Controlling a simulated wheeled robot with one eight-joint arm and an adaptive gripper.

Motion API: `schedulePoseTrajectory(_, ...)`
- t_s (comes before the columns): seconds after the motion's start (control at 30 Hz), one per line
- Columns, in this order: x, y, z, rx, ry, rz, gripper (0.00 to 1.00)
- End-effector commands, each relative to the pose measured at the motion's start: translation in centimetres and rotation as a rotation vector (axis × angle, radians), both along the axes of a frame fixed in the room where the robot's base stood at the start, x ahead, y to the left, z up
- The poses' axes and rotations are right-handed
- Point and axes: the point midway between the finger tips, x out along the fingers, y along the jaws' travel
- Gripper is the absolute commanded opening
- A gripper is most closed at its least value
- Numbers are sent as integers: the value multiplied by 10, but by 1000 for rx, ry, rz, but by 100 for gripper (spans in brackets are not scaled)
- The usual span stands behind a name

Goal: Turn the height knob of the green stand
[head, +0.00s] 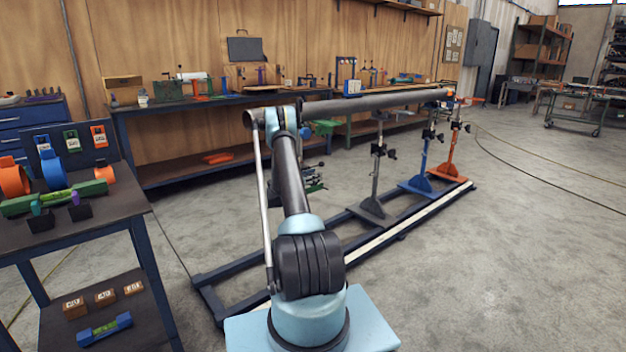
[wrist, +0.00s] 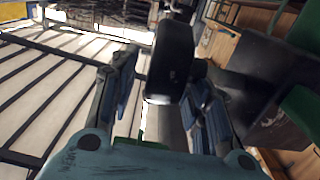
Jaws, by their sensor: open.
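The green stand (head: 324,127) is mostly hidden behind my arm in the head view; its green top shows just right of the arm, below the pipe. In the wrist view, green parts of it (wrist: 301,106) show at the right edge. A black knob (wrist: 172,58), which looks like the height knob, is in the middle of the wrist view. My gripper (wrist: 160,72) is open, with one finger on each side of the knob in the picture. I cannot tell whether either finger touches it.
A long grey pipe (head: 375,101) runs above the stands. Grey (head: 374,170), blue (head: 425,155) and orange (head: 453,145) stands line up to the right on a dark rail frame (head: 408,228). A tool cart (head: 95,215) is at left.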

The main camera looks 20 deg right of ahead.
Motion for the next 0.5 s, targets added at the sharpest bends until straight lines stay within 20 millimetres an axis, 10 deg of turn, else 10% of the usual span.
schedulePoseTrajectory(0.17, 0, 0, 0, 0, 0, 0, 43)
schedulePoseTrajectory(0.37, 0, 0, 0, 0, 0, 0, 0)
schedulePoseTrajectory(0.5, 0, 0, 0, 0, 0, 0, 0)
